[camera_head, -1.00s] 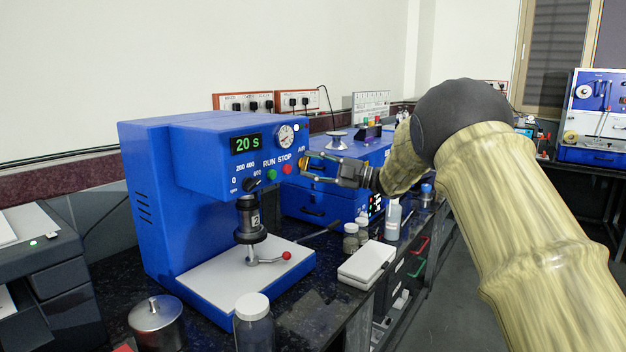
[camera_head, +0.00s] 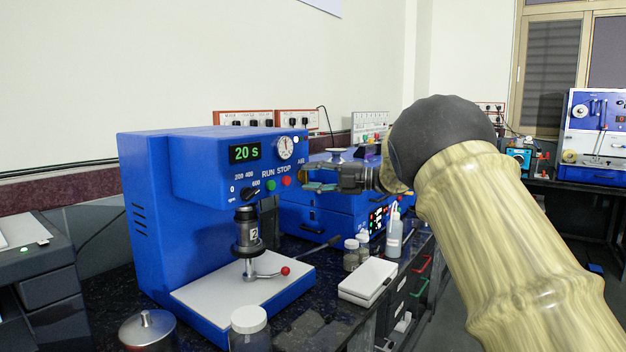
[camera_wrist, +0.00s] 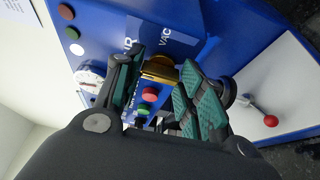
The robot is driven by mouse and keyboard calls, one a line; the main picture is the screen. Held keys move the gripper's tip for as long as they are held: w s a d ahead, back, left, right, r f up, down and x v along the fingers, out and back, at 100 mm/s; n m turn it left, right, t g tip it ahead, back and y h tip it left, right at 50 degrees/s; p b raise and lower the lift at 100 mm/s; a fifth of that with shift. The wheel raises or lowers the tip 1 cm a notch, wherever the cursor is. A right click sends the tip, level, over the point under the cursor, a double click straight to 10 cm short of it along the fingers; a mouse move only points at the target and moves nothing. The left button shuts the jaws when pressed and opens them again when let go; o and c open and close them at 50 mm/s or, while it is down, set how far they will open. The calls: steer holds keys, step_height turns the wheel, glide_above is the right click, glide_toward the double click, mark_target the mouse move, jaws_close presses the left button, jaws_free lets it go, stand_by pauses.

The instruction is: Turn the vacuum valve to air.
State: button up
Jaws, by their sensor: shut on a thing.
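The vacuum valve is a brass-coloured knob (camera_wrist: 160,70) on the blue machine (camera_head: 160,210), beside the panel lettering AIR (camera_wrist: 128,45) and VAC (camera_wrist: 165,42). My gripper (camera_wrist: 163,78) has its green-padded fingers on either side of the knob and is shut on it. In the head view my gripper (camera_head: 312,186) reaches in from the right at the machine's front right corner, and its fingers mostly hide the knob. The dial gauge (camera_head: 285,148) is on the front, above the buttons.
The green run button (camera_head: 270,185) and red stop button (camera_head: 286,181) are close to my fingers. A red-tipped lever (camera_head: 285,271) sticks out below. A white box (camera_head: 368,280) and a wash bottle (camera_head: 394,235) stand on the bench to the right.

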steer(key=o, duration=1)
steer(key=v, duration=1.2)
steer(key=shift+d, duration=0.1)
